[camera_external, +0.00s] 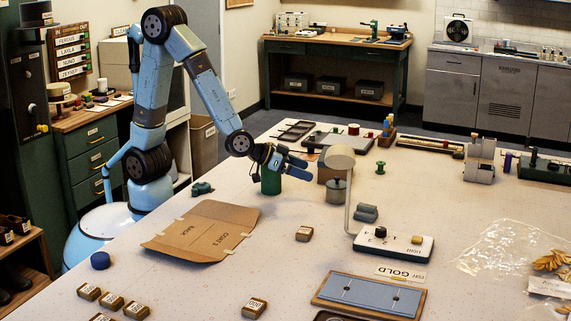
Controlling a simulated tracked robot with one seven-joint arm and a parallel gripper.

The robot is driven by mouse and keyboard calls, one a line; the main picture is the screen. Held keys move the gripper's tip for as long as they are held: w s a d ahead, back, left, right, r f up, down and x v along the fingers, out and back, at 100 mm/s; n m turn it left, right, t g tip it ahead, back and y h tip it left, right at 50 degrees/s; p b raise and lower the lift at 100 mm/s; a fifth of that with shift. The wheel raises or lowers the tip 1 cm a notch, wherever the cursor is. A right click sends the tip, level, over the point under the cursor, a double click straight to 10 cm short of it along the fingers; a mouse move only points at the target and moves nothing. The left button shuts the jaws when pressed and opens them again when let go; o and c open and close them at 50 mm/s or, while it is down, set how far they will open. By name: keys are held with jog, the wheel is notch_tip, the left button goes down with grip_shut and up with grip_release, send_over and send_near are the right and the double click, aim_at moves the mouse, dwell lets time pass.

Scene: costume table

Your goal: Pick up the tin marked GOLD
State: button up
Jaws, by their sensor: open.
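My gripper (303,168) is open and points right, low over the table, with nothing visible between its fingers. A green cylinder (270,184) stands just below and behind the fingers, partly hidden by my gripper. A grey lidded pot or tin (336,191) stands to the right of the fingertips, apart from them. No mark can be read on either one. The word GOLD is readable on a flat white label (400,274) lying near the front right, in front of the light unit. I cannot tell which container is the tin marked GOLD.
A brown box (327,174) stands close to the fingertips. A lamp (341,158) on a thin post rises from a light unit (392,244). A cardboard pattern (202,231) lies at left. Small labelled blocks (254,307) sit in front. Clear plastic (500,246) lies at right.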

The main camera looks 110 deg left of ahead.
aim_at(336, 183)
jog(key=shift+y, duration=0.5)
jog(key=x, duration=1)
jog(key=f+x, duration=0.1)
jog(key=x, duration=0.4)
jog(key=shift+s+a, duration=0.25)
jog(key=shift+s, duration=0.1)
jog(key=c, duration=1.6)
